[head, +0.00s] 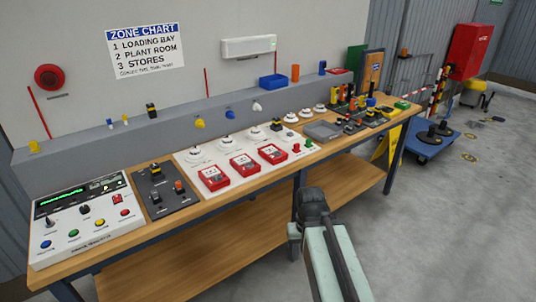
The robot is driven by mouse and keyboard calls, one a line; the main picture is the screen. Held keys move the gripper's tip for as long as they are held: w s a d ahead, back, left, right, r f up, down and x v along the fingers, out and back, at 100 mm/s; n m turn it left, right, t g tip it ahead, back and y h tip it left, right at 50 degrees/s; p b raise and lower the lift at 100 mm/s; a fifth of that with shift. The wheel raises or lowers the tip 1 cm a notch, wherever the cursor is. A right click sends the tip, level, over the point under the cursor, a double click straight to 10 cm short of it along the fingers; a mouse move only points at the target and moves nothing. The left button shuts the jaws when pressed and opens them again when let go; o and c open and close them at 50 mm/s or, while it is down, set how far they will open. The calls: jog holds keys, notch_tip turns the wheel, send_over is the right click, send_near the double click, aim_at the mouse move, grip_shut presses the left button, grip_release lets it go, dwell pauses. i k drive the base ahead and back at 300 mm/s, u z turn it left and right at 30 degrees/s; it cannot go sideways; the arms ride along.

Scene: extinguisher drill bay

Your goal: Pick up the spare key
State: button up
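I cannot make out a spare key for certain; many small items on the bench are too small to tell apart. A white control panel (85,222) with a green display, coloured buttons and small dark knobs or key switches lies at the bench's left end. A shallow grey tray (322,131) lies right of the middle and looks empty. My arm reaches up from the bottom edge, and its dark end with my gripper (312,198) is in front of the bench's front edge. Its fingers cannot be made out, and nothing is clearly held.
The wooden bench (230,195) has a lower shelf (235,240). A dark switch board (160,192) and a white board with red call points (244,164) fill its middle. Small items crowd the right end. A blue trolley (432,145) stands beyond; the right floor is largely clear.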

aim_at(34, 144)
jog(key=u, duration=0.05)
jog(key=i, duration=1)
jog(key=u, duration=1.85)
jog(key=k, duration=0.55)
jog(key=u, duration=0.85)
jog(key=i, duration=1.15)
jog(key=u, duration=1.05)
jog(key=i, duration=1.75)
jog(key=z, duration=0.25)
